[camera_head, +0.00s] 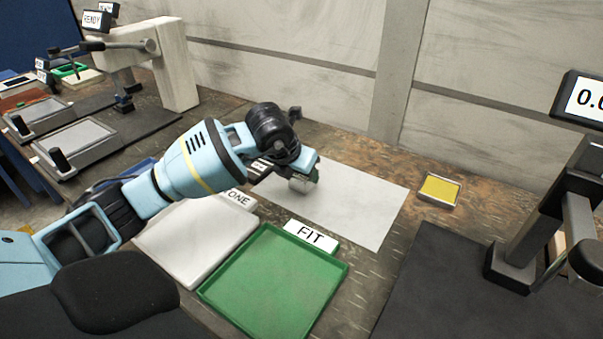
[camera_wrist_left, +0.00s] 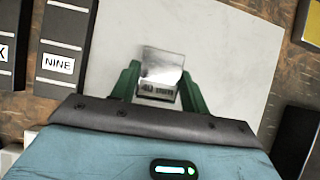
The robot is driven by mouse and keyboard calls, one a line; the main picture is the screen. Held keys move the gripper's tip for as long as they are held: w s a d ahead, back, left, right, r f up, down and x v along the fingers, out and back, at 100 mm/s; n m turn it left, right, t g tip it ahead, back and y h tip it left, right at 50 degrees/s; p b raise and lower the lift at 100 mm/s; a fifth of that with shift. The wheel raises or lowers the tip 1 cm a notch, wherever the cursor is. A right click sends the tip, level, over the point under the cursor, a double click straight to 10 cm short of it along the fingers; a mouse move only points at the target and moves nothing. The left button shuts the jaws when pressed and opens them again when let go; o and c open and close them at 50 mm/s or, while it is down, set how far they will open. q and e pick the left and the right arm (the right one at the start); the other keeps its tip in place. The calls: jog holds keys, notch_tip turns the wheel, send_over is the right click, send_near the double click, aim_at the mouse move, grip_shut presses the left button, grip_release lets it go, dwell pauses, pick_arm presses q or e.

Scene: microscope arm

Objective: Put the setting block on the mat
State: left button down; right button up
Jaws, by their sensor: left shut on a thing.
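The setting block is a small shiny metal block (camera_head: 299,184) near the left part of the pale grey mat (camera_head: 365,207). My left gripper (camera_head: 303,178) is shut on it from above. In the left wrist view the block (camera_wrist_left: 162,64) sits between the two green fingers of the left gripper (camera_wrist_left: 157,84), with a printed marking starting "40" on its near side. The mat (camera_wrist_left: 225,50) lies behind and below it. I cannot tell whether the block's underside touches the mat. My right gripper is not in view.
A green tray (camera_head: 270,285) marked FIT and a white tray (camera_head: 195,240) stand in front of the mat. A small yellow pad in a metal frame (camera_head: 439,190) lies right of it. A dark gauge stand (camera_head: 540,225) is at the right. The mat's right half is clear.

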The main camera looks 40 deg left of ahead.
pick_arm(q)
jog(key=shift+w+f, duration=0.1)
jog(key=shift+f, duration=0.2)
jog(key=c, duration=0.7)
grip_release()
jog(key=shift+f, duration=0.15)
jog(key=v, duration=1.2)
